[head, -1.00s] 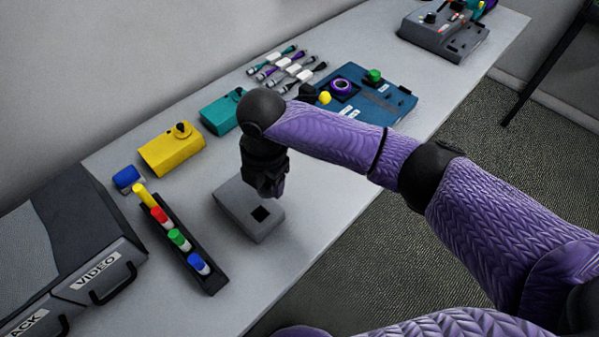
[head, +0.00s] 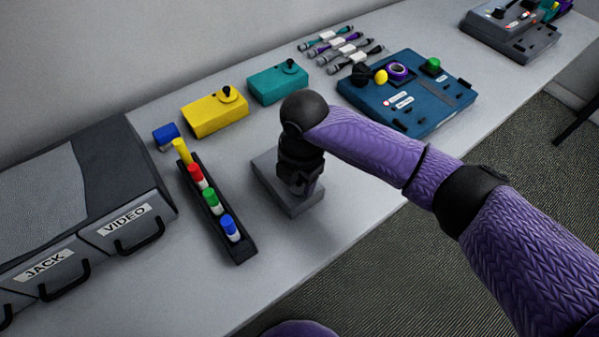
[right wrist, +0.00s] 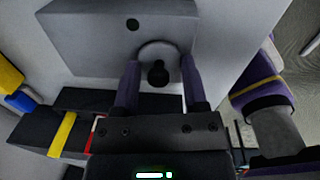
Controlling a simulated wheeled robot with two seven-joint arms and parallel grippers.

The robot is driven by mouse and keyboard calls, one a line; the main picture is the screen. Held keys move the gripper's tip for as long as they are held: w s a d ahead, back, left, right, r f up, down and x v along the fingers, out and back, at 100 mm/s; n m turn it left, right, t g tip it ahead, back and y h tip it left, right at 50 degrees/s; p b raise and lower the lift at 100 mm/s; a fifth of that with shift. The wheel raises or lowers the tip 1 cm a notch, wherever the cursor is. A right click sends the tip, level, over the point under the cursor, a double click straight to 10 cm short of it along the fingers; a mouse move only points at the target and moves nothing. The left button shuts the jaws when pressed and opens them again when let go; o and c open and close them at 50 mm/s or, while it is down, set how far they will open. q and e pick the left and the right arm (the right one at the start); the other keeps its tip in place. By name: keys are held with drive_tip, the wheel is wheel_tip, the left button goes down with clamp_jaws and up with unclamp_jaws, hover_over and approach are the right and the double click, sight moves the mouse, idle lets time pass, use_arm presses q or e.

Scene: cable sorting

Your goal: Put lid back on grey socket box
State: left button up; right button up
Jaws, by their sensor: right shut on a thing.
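The grey socket box (head: 266,168) sits on the table in the middle of the head view, partly hidden by my right gripper (head: 299,187). In the right wrist view the box (right wrist: 85,35) shows a small round dark hole in its top. My right gripper (right wrist: 159,85) is shut on the lid, a pale grey disc (right wrist: 158,50) with a black knob (right wrist: 158,75) between the purple fingers. The disc overlaps the edge of the box in this view. I cannot tell whether it touches the box. My left gripper is not in view.
A black rack (head: 239,249) with coloured pegs stands left of the box. Yellow (head: 214,117) and teal (head: 278,85) boxes with black knobs are behind. A blue panel (head: 420,115) lies to the right, a large grey case (head: 85,205) at far left.

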drive_tip(key=shift+r+p, duration=0.1)
drive_tip(key=shift+p, duration=0.45)
idle(0.8)
drive_tip(key=shift+f+p, duration=0.2)
drive_tip(key=shift+p, duration=0.1)
idle(0.8)
drive_tip(key=shift+p, duration=0.3)
idle(0.3)
drive_tip(key=o, duration=1.3)
drive_tip(key=shift+o, duration=0.2)
wheel_tip(320, 180, up, 3)
drive_tip(key=p, duration=0.2)
drive_tip(key=shift+f+p, duration=0.1)
drive_tip(key=shift+p, duration=0.25)
wheel_tip(320, 180, up, 4)
drive_tip(key=p, duration=0.4)
drive_tip(key=shift+r, duration=0.2)
drive_tip(key=shift+f, duration=0.1)
